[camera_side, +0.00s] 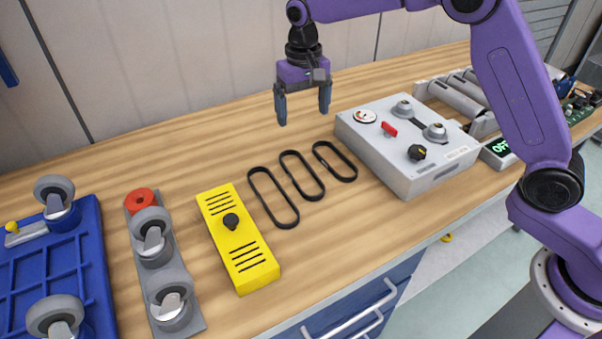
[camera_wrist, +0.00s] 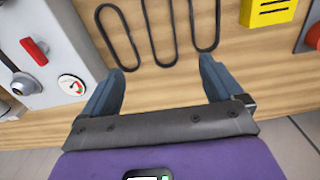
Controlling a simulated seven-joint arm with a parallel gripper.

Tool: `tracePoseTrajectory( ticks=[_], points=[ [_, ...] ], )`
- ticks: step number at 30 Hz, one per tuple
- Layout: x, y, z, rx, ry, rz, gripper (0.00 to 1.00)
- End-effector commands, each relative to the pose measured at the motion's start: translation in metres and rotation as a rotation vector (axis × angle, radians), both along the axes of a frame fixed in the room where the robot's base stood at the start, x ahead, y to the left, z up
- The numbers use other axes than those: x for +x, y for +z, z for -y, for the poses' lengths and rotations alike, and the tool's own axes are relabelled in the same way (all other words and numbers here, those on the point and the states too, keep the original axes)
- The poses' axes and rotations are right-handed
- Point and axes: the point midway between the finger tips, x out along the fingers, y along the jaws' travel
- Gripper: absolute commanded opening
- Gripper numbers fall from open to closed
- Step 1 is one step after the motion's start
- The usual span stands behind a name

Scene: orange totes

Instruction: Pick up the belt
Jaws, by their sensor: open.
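Three black oval belts lie flat and apart on the wooden table in the side view: a long left belt (camera_side: 273,196), a middle belt (camera_side: 302,174) and a shorter right belt (camera_side: 335,161). My gripper (camera_side: 303,108) is open and empty above the table, behind the belts, with its fingers pointing down. In the wrist view, the open fingers (camera_wrist: 160,95) are apart with bare wood between them.
A grey control box (camera_side: 405,140) with a gauge and knobs stands right of the belts. A yellow box (camera_side: 237,238) stands to their left. Further left are a grey caster plate (camera_side: 183,312) and a blue tray (camera_side: 60,270) with casters. The wall rises behind the table.

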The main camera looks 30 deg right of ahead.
Motion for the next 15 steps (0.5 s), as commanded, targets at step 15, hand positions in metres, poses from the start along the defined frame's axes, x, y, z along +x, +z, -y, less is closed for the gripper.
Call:
tracePoseTrajectory(
  ticks=[15],
  points=[
    [-0.001, -0.091, 0.001, -0.003, -0.001, -0.005, 0.94]
  ],
)
